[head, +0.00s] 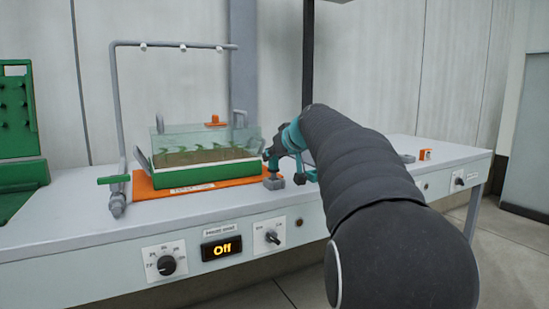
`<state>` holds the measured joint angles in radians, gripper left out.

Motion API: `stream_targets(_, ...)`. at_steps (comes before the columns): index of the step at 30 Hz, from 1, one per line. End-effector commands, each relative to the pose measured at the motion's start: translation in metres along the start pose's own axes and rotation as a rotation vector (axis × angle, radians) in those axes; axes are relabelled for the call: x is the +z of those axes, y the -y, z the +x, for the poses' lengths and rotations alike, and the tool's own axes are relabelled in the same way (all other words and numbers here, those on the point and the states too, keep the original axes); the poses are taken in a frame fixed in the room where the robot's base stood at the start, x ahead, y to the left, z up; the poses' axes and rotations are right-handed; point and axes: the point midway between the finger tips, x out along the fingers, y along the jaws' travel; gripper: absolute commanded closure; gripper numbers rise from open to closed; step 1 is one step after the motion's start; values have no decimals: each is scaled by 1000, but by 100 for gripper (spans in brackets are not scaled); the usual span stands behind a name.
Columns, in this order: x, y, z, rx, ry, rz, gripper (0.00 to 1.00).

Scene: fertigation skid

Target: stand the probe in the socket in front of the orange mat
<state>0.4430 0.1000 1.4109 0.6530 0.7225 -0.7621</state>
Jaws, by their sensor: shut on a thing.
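The orange mat (145,190) lies on the bench under a clear tank with a green base. My arm reaches in from the right, and my teal and dark gripper (275,160) is just right of the tank. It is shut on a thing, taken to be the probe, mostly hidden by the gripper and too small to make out. A small grey block (274,184), perhaps a socket, sits on the bench below the gripper, by the mat's right end. I cannot tell whether the probe touches it or is in it.
The tank (205,143) holds soil and seedlings. A grey pipe frame (117,100) with a green handle (113,180) stands left of it. A green pegboard rack (15,120) is far left. A small orange block (425,154) is at right. The bench front has knobs and a display (221,248) reading "Off".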

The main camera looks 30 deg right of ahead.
Motion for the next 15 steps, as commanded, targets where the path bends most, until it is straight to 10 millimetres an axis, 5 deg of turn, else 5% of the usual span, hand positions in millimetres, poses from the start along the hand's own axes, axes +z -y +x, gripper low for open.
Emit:
stream_targets(11,3,0,2,0,-1,0,100)
stream_targets(12,3,0,1,0,-1,0,69)
stream_targets(15,2,0,1,0,-1,0,49)
